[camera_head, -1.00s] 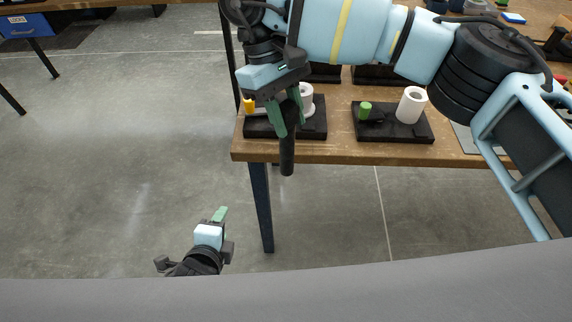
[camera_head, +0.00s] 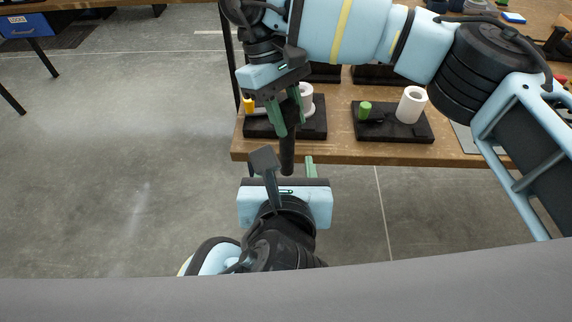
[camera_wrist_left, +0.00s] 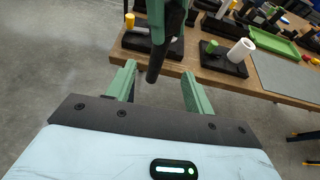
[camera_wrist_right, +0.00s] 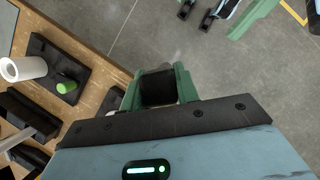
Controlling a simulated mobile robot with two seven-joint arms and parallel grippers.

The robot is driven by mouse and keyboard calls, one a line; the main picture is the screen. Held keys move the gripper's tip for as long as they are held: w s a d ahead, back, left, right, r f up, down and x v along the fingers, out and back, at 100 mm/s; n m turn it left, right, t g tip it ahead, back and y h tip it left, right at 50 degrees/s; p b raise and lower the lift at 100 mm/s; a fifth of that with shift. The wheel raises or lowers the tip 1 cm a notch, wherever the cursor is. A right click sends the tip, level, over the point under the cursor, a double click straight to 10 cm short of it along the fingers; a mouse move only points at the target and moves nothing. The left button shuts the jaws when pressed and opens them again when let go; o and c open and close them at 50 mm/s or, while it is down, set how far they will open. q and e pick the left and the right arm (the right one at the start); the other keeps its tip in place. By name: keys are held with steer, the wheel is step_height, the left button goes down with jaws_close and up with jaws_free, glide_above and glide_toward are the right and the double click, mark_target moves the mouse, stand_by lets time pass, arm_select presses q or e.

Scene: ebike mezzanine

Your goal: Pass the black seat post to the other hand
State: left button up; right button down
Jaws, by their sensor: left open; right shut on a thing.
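The black seat post (camera_head: 287,150) hangs about upright in front of the workbench edge. My right gripper (camera_head: 284,118) is shut on its upper part; in the right wrist view the post (camera_wrist_right: 158,88) sits between the green fingers. My left gripper (camera_head: 290,166) is open just below the post's lower end. In the left wrist view its green fingers (camera_wrist_left: 160,90) are spread, and the post's lower end (camera_wrist_left: 156,66) shows above and between them. Whether the fingers touch the post is not clear, but a gap shows on both sides.
The wooden workbench (camera_head: 350,152) lies behind the grippers. It bears black trays, one with a white cylinder (camera_head: 411,105) and a green piece (camera_head: 365,109). A blue box (camera_head: 25,26) is at the far left. The grey floor at left is clear.

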mark_target(287, 139)
arm_select(q)
steer(key=shift+x, duration=6)
steer(key=shift+c, duration=0.3)
jaws_close()
arm_select(e)
steer(key=c, duration=1)
jaws_free()
steer(key=shift+c, duration=0.2)
steer(key=shift+o, duration=0.4)
steer(key=shift+a, duration=0.15)
steer(key=v, duration=1.2)
